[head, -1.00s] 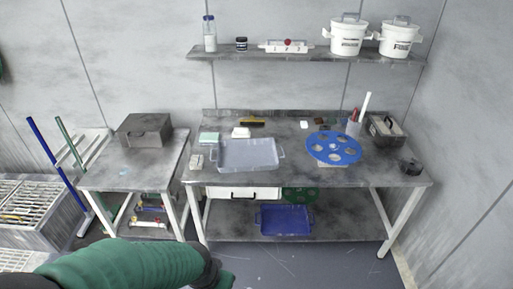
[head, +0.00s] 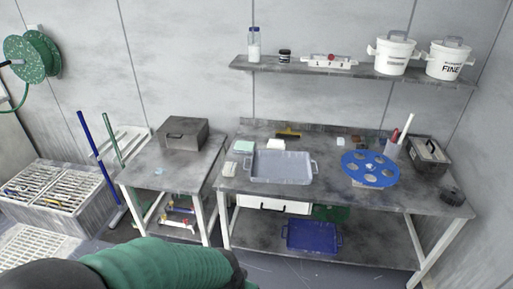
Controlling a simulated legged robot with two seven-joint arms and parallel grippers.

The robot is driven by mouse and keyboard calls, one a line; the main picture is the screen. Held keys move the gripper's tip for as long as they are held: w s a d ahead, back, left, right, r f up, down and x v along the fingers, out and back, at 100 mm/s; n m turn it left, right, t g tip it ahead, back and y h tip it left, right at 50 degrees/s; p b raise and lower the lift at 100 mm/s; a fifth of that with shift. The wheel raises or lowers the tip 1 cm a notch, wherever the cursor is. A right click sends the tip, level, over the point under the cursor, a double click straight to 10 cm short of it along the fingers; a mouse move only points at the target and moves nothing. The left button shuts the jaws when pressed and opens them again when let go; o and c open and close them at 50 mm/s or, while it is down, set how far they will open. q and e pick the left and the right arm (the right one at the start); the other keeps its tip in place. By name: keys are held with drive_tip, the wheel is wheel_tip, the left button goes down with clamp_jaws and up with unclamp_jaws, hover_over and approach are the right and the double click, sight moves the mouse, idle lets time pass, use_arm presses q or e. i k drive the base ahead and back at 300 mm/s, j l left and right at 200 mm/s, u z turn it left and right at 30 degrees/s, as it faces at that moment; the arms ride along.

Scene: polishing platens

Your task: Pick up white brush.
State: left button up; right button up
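A thin white stick (head: 407,127) stands tilted in a grey cup (head: 392,149) at the back right of the main workbench (head: 330,200), beside a reddish stick (head: 394,137). It may be the handle of the white brush; no bristles show. A yellow-and-dark brush-like tool (head: 288,133) lies at the back of the bench. My green-sleeved arm crosses the bottom left, in front of and below the benches. Neither gripper shows in the head view.
A grey tray (head: 282,180) and a blue disc with holes (head: 370,168) occupy the bench. A toolbox (head: 427,155) stands right of the cup. A smaller table (head: 150,173) is at left. A shelf (head: 350,71) with white buckets (head: 392,56) hangs above.

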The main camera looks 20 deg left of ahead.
sight(277, 143)
drive_tip(key=i+j, duration=0.1)
drive_tip(key=i, duration=1)
drive_tip(key=i+j, duration=0.15)
drive_tip(key=i, duration=0.95)
